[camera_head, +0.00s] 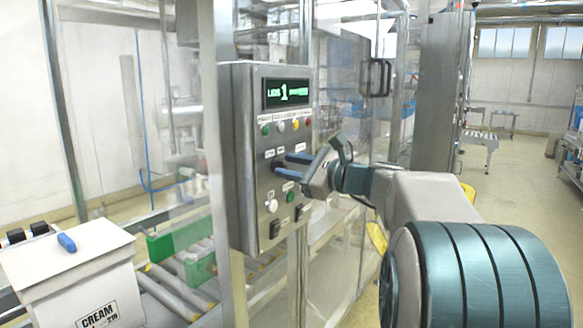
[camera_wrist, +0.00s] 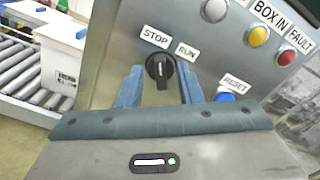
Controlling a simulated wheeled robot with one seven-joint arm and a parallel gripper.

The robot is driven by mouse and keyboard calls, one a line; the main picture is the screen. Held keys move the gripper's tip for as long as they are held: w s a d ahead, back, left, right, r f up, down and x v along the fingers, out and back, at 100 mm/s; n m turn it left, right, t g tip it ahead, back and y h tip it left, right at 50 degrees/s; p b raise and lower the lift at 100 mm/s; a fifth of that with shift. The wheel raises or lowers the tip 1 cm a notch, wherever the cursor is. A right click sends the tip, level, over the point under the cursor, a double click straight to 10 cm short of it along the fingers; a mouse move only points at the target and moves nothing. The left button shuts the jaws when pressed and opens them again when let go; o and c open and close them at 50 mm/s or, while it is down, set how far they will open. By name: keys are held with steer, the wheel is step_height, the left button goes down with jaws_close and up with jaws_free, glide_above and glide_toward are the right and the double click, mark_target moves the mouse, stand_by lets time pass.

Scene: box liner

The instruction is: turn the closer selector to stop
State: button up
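The black selector knob (camera_wrist: 161,72) sits on the grey control panel (camera_wrist: 112,62), below the labels STOP (camera_wrist: 155,37) and RUN (camera_wrist: 187,52). Its white mark stands upright in the wrist view, roughly in line with STOP. My gripper (camera_wrist: 160,88) is open, with one blue finger on each side of the knob and a gap visible on both sides. I cannot tell how deep the fingertips reach. In the head view my gripper (camera_head: 291,166) is at the panel face (camera_head: 250,75), and the knob is mostly hidden there.
A blue RESET button (camera_wrist: 225,97) is close to the right finger. White, yellow and red lamps (camera_wrist: 257,36) sit above right. A display (camera_head: 286,93) tops the panel. A white CREAM box (camera_head: 75,280) stands by the roller conveyor (camera_head: 165,290) on the left.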

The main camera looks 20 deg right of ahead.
steer(key=shift+s+d, duration=0.1)
steer(key=b+v, duration=0.1)
steer(key=v, duration=1.2)
steer(key=shift+s+d, duration=0.15)
steer(key=shift+s, duration=0.1)
steer(key=s+a+f+n+g+h+p, duration=0.1)
steer(key=s+a+f+n+g+h, duration=0.1)
steer(key=s+a+f+n+g, duration=0.4)
steer(key=s+a+f+n+g+h+p, duration=0.1)
steer(key=a+f+n+g, duration=0.2)
steer(key=a+f, duration=0.65)
steer(key=s+f+n+g+h+p, duration=0.2)
steer(key=s+f+n+h, duration=0.6)
steer(key=n, duration=0.5)
steer(key=shift+s+d+f, duration=0.15)
steer(key=shift+s+f, duration=1.05)
steer(key=shift+s, duration=0.4)
